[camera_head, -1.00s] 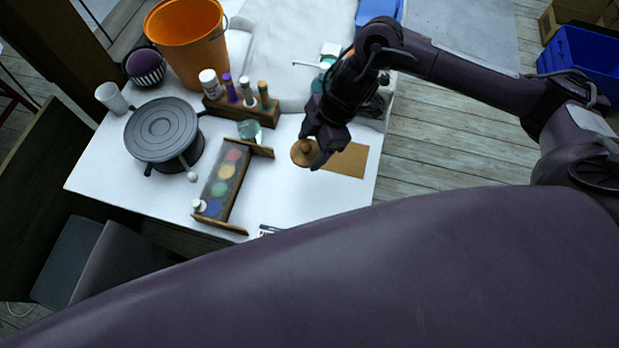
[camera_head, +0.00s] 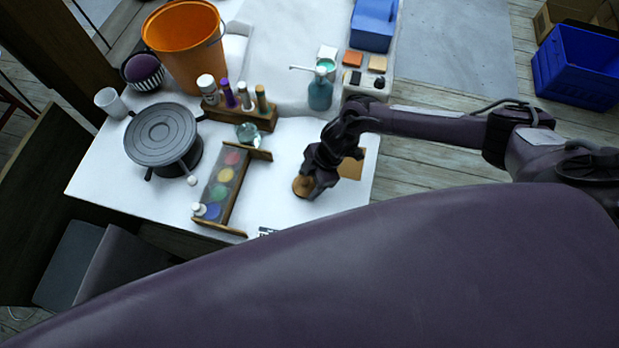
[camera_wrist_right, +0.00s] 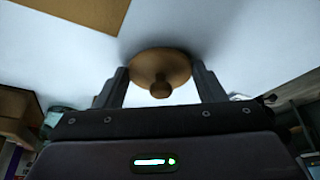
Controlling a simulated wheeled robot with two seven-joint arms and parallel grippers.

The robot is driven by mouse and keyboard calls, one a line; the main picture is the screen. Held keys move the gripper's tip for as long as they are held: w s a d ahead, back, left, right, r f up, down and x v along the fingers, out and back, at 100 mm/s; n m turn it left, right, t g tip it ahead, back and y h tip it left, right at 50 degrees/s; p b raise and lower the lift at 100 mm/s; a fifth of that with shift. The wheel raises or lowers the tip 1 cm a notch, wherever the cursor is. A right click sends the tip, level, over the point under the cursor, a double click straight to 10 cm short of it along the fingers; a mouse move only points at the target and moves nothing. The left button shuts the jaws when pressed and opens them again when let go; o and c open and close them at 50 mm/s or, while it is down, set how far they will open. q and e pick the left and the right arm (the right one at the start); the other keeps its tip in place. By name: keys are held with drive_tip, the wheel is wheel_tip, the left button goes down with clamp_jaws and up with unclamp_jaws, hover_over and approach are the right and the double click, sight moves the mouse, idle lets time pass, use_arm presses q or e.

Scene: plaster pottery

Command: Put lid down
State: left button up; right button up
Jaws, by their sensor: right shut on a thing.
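The lid (camera_head: 301,187) is a round brown disc with a small knob, over the white table's front right part. In the right wrist view the lid (camera_wrist_right: 147,66) sits between the two fingers, its knob towards the camera. My right gripper (camera_head: 311,184) is shut on the lid and partly covers it in the head view. The lid is close to the white tabletop; I cannot tell whether it touches. My left gripper is not in view.
A tan board (camera_head: 352,165) lies right of the lid. A paint rack (camera_head: 223,185) stands to its left, with a grey turntable (camera_head: 161,133) beyond. A bottle holder (camera_head: 240,112), orange bucket (camera_head: 186,48) and teal pump bottle (camera_head: 320,92) stand farther back. Bare white table surrounds the lid.

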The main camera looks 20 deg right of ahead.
drive_tip(key=shift+f, duration=0.2)
drive_tip(key=o, duration=1)
drive_tip(key=shift+c, duration=0.2)
drive_tip(key=shift+r, duration=0.1)
drive_tip(key=shift+r, duration=0.15)
drive_tip(key=b+v, duration=0.2)
drive_tip(key=v, duration=1)
